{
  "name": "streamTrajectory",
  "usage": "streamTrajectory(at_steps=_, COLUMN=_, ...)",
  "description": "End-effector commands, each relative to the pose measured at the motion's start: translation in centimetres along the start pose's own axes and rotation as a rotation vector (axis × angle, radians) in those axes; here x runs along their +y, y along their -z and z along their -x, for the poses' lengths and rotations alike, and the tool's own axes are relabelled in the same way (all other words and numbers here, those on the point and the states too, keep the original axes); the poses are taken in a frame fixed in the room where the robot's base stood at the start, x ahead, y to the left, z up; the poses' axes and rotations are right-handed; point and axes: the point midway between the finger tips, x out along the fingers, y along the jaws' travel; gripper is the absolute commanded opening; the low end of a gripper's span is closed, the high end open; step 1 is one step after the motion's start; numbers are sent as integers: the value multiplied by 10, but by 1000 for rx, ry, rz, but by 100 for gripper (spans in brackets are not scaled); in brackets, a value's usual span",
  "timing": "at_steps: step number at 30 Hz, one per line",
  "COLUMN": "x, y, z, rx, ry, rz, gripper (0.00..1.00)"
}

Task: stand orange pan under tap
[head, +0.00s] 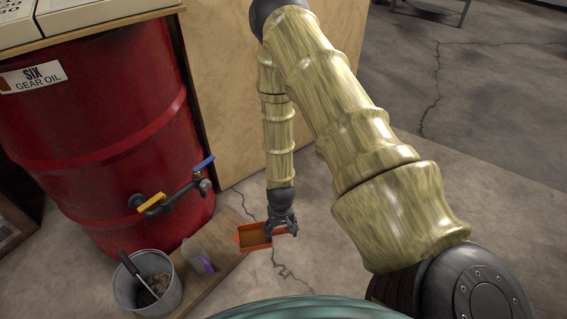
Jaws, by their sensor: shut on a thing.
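The orange pan (250,246) is a small open tray with a brownish inside, in the lower middle of the head view. My gripper (281,231) reaches down from above and is shut on the pan's right end, hiding part of it. The pan looks about level, near the right edge of the low wooden plank; I cannot tell whether it touches anything below. The tap (202,186) with a blue lever sticks out from the red drum (110,110), up and left of the pan. A yellow lever (138,201) sits on the same pipe, nearer the drum.
A metal bucket (127,290) with dark contents and a black-handled tool stands at the lower left. A pale container with a purple part (205,264) is between bucket and pan. Both are by the plank (226,219).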

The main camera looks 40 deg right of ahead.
Motion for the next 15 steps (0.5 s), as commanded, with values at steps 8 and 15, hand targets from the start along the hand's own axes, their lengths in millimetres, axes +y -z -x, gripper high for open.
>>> streamTrajectory(at_steps=8, x=-8, y=6, z=-22, rx=0, ry=0, rz=1, gripper=32)
streamTrajectory(at_steps=15, x=-15, y=12, z=-38, rx=0, ry=0, rz=0, gripper=32)
